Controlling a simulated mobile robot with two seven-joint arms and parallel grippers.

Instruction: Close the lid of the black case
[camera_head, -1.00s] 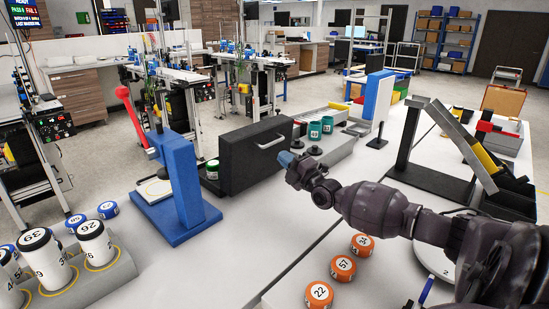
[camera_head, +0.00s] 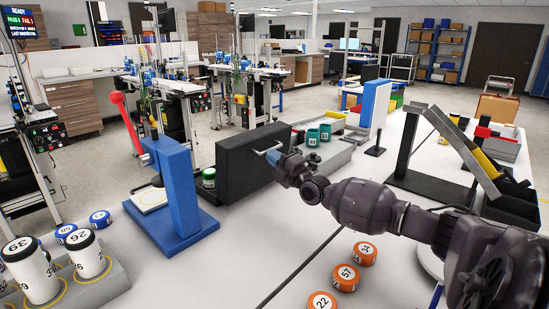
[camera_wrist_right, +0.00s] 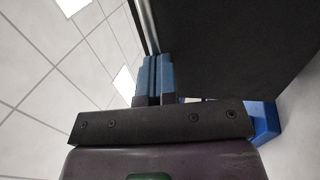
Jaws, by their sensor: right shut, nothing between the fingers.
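The black case shows in the head view as a thick upright black panel (camera_head: 238,158) in the middle of the white table. A pale metal handle is on its right-hand face, mostly hidden behind my right gripper. My right gripper (camera_head: 272,156) is at that face by the handle, with its blue fingers shut and empty. In the right wrist view the shut blue fingers (camera_wrist_right: 154,78) are beside the large dark panel (camera_wrist_right: 235,45), with a grey bar just beyond their tips. Whether they touch it I cannot tell. My left gripper is out of view.
A blue press frame (camera_head: 175,185) with a red lever stands left of the case. A green-and-white canister (camera_head: 209,178) sits beside the case. Orange numbered pucks (camera_head: 346,278) lie on the near table, and teal cups (camera_head: 313,137) stand behind the gripper.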

